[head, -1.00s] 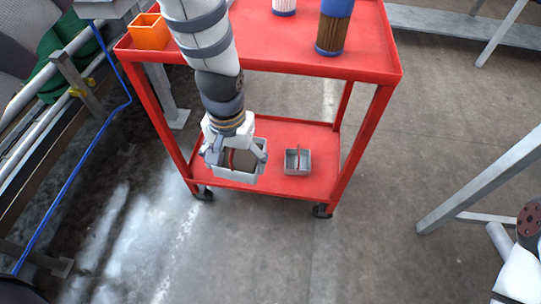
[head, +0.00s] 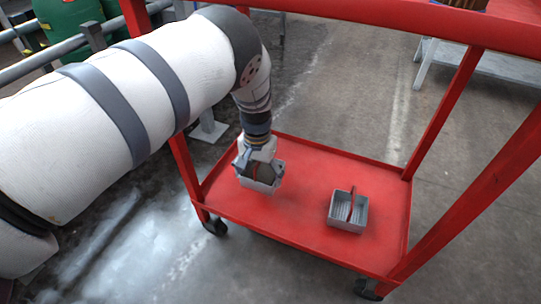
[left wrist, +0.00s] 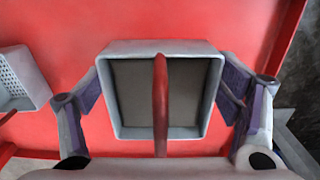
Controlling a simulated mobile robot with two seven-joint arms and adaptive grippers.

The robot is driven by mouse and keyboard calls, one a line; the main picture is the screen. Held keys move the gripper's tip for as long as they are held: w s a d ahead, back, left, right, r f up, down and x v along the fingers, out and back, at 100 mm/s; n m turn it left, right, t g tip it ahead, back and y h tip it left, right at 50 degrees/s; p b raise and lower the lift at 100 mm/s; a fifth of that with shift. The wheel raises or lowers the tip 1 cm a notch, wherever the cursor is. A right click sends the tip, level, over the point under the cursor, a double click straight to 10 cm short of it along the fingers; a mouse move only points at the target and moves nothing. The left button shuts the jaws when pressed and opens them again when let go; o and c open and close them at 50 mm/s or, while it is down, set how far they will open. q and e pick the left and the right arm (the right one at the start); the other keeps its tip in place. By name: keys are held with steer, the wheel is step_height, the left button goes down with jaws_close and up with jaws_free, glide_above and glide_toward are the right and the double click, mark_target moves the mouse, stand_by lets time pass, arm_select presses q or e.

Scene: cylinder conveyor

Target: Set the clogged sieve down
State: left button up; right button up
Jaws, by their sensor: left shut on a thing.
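The clogged sieve is a light grey square box with a red bar handle. It shows in the head view (head: 262,185) at the left part of the cart's red lower shelf (head: 310,222). My left gripper (head: 258,164) comes down from above and is shut on it. In the left wrist view the sieve (left wrist: 130,98) lies between the two fingers, and a flat brown-grey fill covers its inside. The gripper also shows there (left wrist: 161,90). I cannot tell whether the sieve's underside touches the shelf. My right gripper is not in view.
A second grey sieve (head: 348,212) with a red handle stands on the shelf to the right; its perforated wall shows in the left wrist view (left wrist: 20,78). Bare shelf lies between the two. Red cart posts (head: 447,112) and the upper shelf edge (head: 390,25) surround the space.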

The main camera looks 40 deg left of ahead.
mark_target(260, 172)
arm_select(q)
steer(key=shift+w+a+f+b, duration=0.25)
steer(key=shift+w+f+b, duration=0.15)
steer(key=shift+f, duration=0.25)
steer(key=shift+w+a+f+b, duration=0.2)
steer(key=shift+w+f+b, duration=0.15)
steer(key=shift+f, duration=0.25)
steer(key=f+b, duration=0.3)
steer(key=f, duration=0.1)
steer(key=shift+w+a+b, duration=0.3)
steer(key=shift+w+b, duration=0.05)
steer(key=shift+d+r, duration=0.1)
steer(key=shift+r, duration=0.05)
steer(key=shift+s+r, duration=0.1)
steer(key=shift+r, duration=0.05)
steer(key=o, duration=1.2)
steer(key=shift+f, duration=0.2)
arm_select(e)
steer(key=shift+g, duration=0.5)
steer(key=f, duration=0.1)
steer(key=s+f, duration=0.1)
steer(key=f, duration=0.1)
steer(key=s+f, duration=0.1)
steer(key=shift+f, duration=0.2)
